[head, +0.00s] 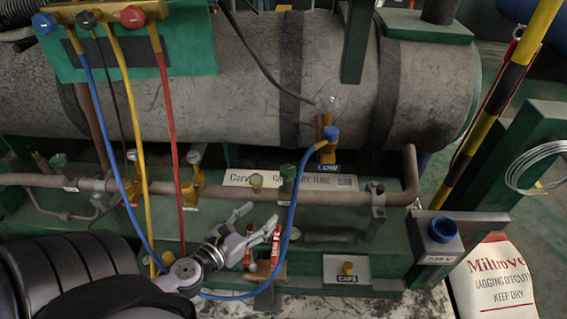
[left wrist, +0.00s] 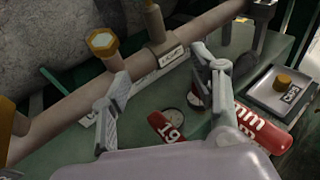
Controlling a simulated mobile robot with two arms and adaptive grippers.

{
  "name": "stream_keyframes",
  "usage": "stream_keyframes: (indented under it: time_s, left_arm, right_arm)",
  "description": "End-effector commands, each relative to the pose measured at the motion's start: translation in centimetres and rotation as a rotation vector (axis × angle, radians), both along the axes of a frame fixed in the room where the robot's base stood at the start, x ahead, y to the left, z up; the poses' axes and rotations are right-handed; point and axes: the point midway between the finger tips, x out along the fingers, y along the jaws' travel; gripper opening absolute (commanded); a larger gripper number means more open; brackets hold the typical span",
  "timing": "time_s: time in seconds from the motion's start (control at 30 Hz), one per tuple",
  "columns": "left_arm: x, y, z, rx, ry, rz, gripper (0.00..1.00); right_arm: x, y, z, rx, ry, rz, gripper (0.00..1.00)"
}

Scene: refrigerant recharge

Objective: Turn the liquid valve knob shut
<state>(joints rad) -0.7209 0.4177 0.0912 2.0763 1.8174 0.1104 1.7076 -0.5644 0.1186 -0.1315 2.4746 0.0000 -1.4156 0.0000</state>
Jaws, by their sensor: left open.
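My left gripper (head: 256,218) is open and empty, below and in front of the pipe, apart from both knobs. Its spread fingers also show in the left wrist view (left wrist: 161,68). My right gripper is not in view.
A blue hose (head: 291,215) loops close to the gripper's right. A caps tray (head: 328,263) and blue-topped box (head: 440,250) stand right.

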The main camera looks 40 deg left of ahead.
Motion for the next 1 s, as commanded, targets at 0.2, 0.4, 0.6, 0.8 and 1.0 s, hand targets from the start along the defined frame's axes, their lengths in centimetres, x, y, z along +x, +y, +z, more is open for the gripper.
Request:
stream_keyframes:
  time_s: [0.2,0.4,0.6,0.8,1.0]
  left_arm:
    - [-2.5,-2.1,3.2,0.008,-0.11,0.143,0.56]
    - [-3.5,-3.1,5.4,-0.006,-0.2,0.187,0.56]
    - [-1.7,-2.7,5.7,-0.007,-0.211,0.193,0.56]
    - [2.1,-2.1,5.9,-0.006,-0.212,0.192,0.56]
    - [6.1,-1.4,5.8,-0.006,-0.21,0.19,0.56]
  right_arm:
    - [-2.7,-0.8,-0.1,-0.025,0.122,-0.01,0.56]
    - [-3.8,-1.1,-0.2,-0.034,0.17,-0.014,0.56]
    - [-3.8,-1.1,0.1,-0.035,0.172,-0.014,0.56]
    - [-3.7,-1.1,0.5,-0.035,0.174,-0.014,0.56]
    - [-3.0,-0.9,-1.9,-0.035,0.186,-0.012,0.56]
